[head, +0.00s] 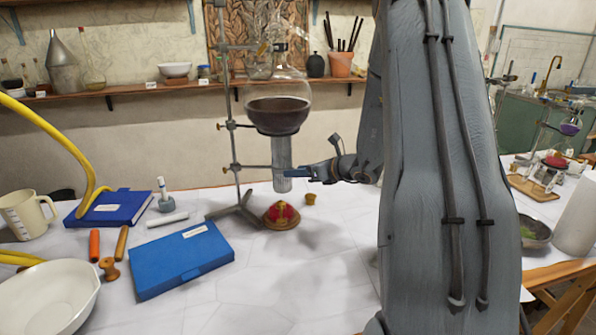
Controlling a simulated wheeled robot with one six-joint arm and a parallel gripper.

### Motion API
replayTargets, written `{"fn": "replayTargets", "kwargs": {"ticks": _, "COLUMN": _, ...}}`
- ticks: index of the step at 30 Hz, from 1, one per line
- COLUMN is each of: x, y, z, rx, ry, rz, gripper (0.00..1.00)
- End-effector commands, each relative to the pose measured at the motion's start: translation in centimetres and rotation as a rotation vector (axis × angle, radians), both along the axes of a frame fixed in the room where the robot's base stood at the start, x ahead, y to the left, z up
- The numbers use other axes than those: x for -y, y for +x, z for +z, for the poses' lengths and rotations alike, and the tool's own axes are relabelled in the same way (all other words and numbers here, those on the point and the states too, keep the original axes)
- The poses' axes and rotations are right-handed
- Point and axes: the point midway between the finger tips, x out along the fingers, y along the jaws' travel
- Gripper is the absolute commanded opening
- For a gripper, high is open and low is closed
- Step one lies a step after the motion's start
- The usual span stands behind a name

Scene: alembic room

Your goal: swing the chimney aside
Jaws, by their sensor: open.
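The chimney (281,155) is a pale, ribbed upright cylinder. It hangs below the round flask of dark liquid (277,112), at the retort stand (233,150). My gripper (292,173) reaches in from the right, its blue fingertips at the chimney's lower part. The jaws are open. I cannot tell whether the fingers lie around the chimney or just in front of it, or whether they touch it. A red and gold domed object (282,215) sits on the table below the chimney.
A small yellow cup (310,199) stands close to the domed object. A blue case (182,262), a blue book (112,208) and a white bowl (48,298) lie to the left. My arm hides much of the right side. The table's front middle is clear.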

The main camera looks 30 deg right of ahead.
Motion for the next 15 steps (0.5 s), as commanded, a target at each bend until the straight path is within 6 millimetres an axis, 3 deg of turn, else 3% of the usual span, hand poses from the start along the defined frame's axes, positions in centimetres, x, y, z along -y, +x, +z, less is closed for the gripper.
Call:
{"fn": "replayTargets", "kwargs": {"ticks": 9, "x": -0.12, "y": 0.33, "z": -0.18, "rx": -0.001, "ry": 0.000, "rz": 0.000, "gripper": 0.40}}
{"fn": "replayTargets", "kwargs": {"ticks": 15, "x": -0.13, "y": 0.31, "z": -0.17, "rx": -0.001, "ry": 0.000, "rz": 0.000, "gripper": 0.08}}
